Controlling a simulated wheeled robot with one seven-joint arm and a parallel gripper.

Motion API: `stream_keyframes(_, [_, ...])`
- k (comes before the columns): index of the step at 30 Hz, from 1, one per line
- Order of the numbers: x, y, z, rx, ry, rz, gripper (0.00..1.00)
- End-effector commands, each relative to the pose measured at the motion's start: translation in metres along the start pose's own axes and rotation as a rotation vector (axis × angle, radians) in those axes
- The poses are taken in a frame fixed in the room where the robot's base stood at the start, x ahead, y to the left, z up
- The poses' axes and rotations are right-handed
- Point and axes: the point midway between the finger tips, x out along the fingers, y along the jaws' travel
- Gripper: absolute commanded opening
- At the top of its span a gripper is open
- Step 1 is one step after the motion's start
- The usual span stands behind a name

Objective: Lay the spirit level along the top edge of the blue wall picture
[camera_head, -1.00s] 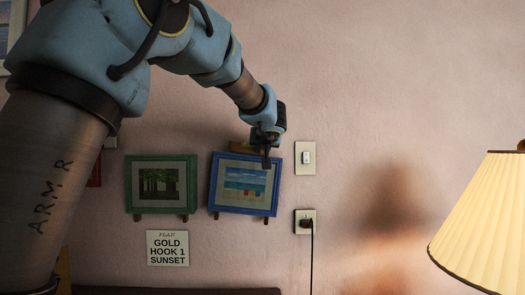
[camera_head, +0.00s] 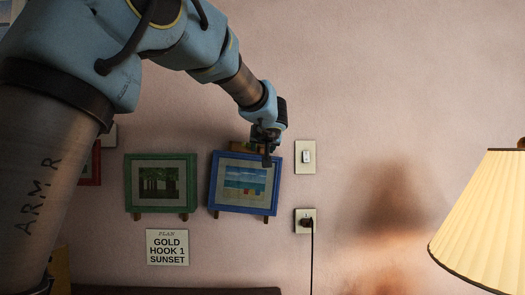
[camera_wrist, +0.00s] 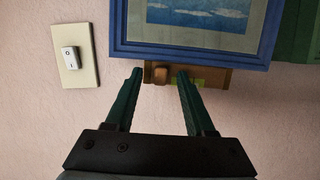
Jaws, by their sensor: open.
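The blue wall picture (camera_head: 214,183), a beach scene in a blue frame, hangs slightly tilted on the wall. The wooden spirit level (camera_head: 237,147) shows at its top edge, partly hidden by my gripper (camera_head: 267,160). In the wrist view the picture appears upside down, with its blue frame (camera_wrist: 190,53) at the top. The level (camera_wrist: 214,78), with a yellow-green patch, lies along that frame edge, and a brown knob (camera_wrist: 160,74) stands out from it. My gripper (camera_wrist: 160,78) is open, its fingertips on either side of the knob, with gaps visible.
A green-framed picture (camera_head: 130,184) hangs to the left, with a red frame (camera_head: 96,165) beyond it. A light switch (camera_head: 305,157) and a socket with a plugged cord (camera_head: 305,221) are close on the right. A sign (camera_head: 167,247) hangs below. A lamp (camera_head: 490,220) stands at right.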

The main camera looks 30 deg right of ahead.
Motion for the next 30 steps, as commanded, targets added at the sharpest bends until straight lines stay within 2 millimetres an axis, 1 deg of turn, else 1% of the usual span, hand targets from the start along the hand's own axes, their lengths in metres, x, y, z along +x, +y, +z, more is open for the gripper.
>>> stream_keyframes(9, [-0.062, 0.000, 0.002, -0.004, 0.004, 0.003, 0.54])
stream_keyframes(12, [-0.078, 0.000, 0.001, -0.005, 0.003, 0.002, 0.54])
stream_keyframes(15, [-0.089, 0.000, 0.001, -0.002, 0.003, 0.002, 0.54])
stream_keyframes(20, [-0.097, 0.000, 0.001, -0.002, 0.000, 0.000, 0.54])
stream_keyframes(23, [-0.098, -0.001, 0.000, -0.002, 0.000, 0.000, 0.54])
stream_keyframes(25, [-0.095, -0.004, 0.004, 0.001, -0.012, -0.006, 0.54])
stream_keyframes(26, [-0.093, -0.008, 0.007, 0.005, -0.023, -0.011, 0.54])
stream_keyframes(28, [-0.085, -0.024, 0.022, 0.018, -0.071, -0.030, 0.54])
stream_keyframes(29, [-0.081, -0.033, 0.032, 0.024, -0.100, -0.041, 0.54])
stream_keyframes(30, [-0.075, -0.047, 0.047, 0.035, -0.147, -0.056, 0.54])
